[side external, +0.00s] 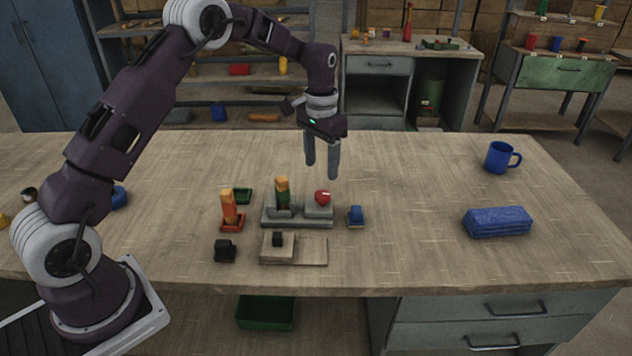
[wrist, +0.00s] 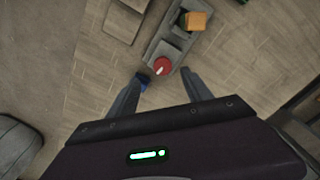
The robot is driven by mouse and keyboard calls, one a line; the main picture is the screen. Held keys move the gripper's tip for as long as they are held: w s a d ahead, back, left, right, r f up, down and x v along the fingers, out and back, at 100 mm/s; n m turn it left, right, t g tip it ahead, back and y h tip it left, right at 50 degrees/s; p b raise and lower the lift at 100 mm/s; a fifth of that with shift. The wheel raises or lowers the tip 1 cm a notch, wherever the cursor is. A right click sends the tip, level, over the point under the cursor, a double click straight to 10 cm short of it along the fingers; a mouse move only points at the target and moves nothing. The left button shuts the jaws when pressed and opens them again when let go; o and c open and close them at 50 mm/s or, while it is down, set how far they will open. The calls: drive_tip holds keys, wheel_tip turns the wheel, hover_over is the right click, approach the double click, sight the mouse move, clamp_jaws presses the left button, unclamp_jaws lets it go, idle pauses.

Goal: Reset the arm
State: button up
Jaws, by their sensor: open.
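My gripper (side external: 322,160) hangs from the raised arm above the table, behind the grey fixture. Its two fingers point down, stand apart and hold nothing. In the wrist view my gripper (wrist: 165,90) shows both fingers spread, with bare table and the fixture's end between and beyond them. The grey fixture (side external: 297,221) carries a green and orange upright piece (side external: 282,192) on its left part and a red round piece (side external: 323,197) on its right part. The fixture also shows in the wrist view (wrist: 165,50), with the red piece (wrist: 162,66) near the fingertips.
An orange piece (side external: 228,207) stands in a red tray at the left, near a green tray (side external: 243,196). A black block (side external: 225,250), a wooden base (side external: 310,252) and a small blue piece (side external: 356,216) lie around the fixture. A blue bundle (side external: 497,221) and blue mug (side external: 501,157) are right.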

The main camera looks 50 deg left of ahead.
drive_tip(key=s+d+r+t, duration=0.2)
drive_tip(key=s+d+r, duration=0.1)
drive_tip(key=s+r, duration=0.65)
drive_tip(key=s+d+r+t, duration=0.1)
drive_tip(key=s+d+r, duration=0.2)
drive_tip(key=s+r, duration=0.6)
drive_tip(key=s+d+f+t, duration=0.1)
drive_tip(key=s+d+t, duration=0.1)
drive_tip(key=s, duration=1.5)
drive_tip(key=shift+d, duration=0.3)
drive_tip(key=shift+w, duration=0.1)
